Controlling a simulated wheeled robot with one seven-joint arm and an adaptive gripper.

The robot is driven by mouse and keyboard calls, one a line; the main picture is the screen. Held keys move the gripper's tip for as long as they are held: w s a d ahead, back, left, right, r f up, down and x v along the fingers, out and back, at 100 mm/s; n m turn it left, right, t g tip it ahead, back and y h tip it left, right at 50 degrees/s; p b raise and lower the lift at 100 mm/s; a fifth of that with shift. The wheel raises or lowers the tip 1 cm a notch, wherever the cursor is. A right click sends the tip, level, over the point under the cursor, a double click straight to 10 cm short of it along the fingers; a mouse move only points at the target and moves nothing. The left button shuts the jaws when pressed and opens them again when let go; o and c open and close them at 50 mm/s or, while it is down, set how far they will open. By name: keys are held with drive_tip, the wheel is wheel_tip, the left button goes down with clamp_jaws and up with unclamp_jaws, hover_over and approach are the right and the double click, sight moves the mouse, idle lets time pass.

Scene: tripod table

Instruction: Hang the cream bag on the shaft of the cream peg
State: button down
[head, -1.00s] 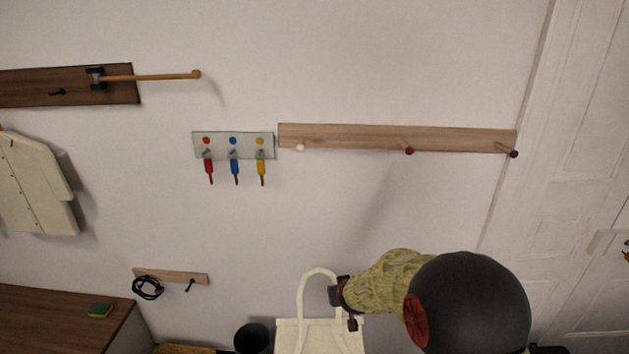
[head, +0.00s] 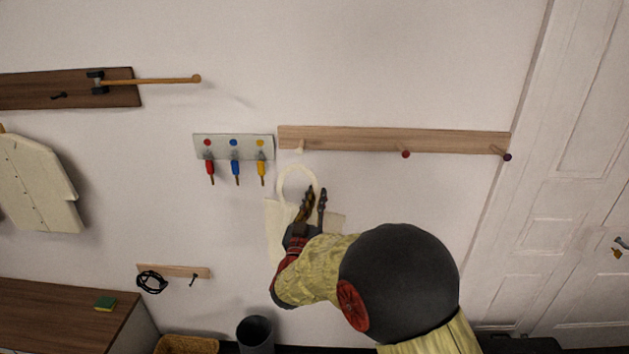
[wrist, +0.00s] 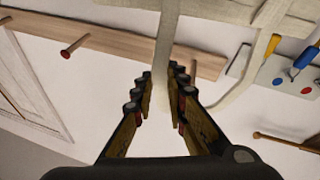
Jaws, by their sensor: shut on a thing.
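The cream bag (head: 277,228) hangs from my gripper (head: 314,194) in front of the wall, partly hidden behind the gripper and arm. Its handle loop (head: 296,169) stands up above the fingers. The cream peg (head: 300,149) sticks out near the left end of the wooden rail, just above the loop in the head view. The loop does not appear to be around the peg. In the wrist view, a strap (wrist: 164,45) runs between the fingers of my gripper (wrist: 158,82), which is shut on it.
The wooden rail (head: 350,140) also carries a red peg (head: 406,154) and a dark peg (head: 507,156). A grey board (head: 199,147) with red, blue and yellow-handled tools hangs just left of the rail. The wall below the red peg is clear.

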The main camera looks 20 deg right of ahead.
drive_tip(key=shift+m+h, duration=0.3)
drive_tip(key=shift+h, duration=0.5)
drive_tip(key=r, duration=0.1)
drive_tip(key=s+r, duration=0.1)
drive_tip(key=r, duration=0.1)
drive_tip(key=a+r, duration=0.1)
drive_tip(key=r, duration=0.1)
drive_tip(key=shift+s, duration=0.4)
drive_tip(key=w+d+f, duration=0.1)
drive_tip(key=w+d, duration=0.1)
drive_tip(key=w, duration=0.4)
drive_tip(key=w+d+f, duration=0.1)
drive_tip(key=w, duration=0.5)
drive_tip(key=shift+d+f, duration=0.35)
drive_tip(key=shift+d, duration=0.05)
drive_tip(key=shift+w, duration=0.1)
